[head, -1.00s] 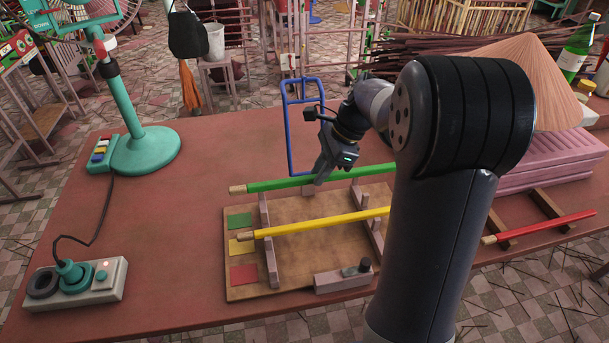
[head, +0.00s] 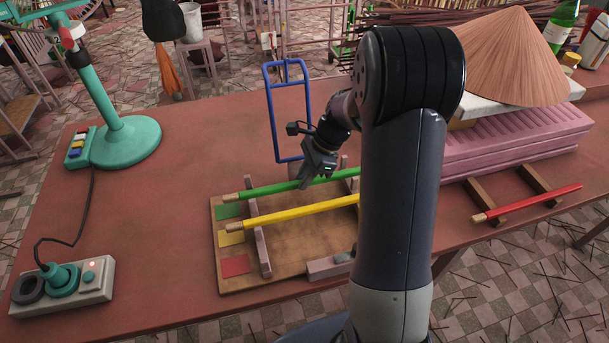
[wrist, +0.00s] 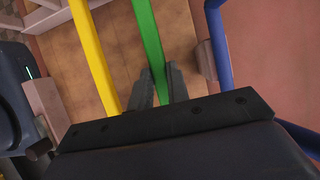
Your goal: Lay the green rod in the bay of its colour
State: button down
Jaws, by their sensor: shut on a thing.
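The green rod (head: 275,188) is level over the rack board (head: 290,252), its left end by the green patch (head: 229,211). My gripper (head: 304,182) is shut on it near its middle; in the wrist view the rod (wrist: 147,40) runs between the two fingers (wrist: 160,88). The rod crosses the left notched support (head: 262,250) at its far end, in line with the green bay. I cannot tell whether it touches the support or is just above it. Its right part is hidden behind my arm.
The yellow rod (head: 290,212) lies in the middle bay, beside the yellow patch (head: 231,239). The bay at the red patch (head: 235,265) is empty. A red rod (head: 525,203) lies on wooden bars at right. A blue frame (head: 269,115) stands just behind the rack.

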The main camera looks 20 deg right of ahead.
jog(key=shift+f, duration=0.45)
jog(key=c, duration=1.4)
grip_release()
jog(key=shift+o, duration=0.2)
jog(key=shift+r, duration=0.1)
jog(key=shift+r, duration=0.2)
jog(key=v, duration=1.2)
jog(key=shift+r, duration=0.25)
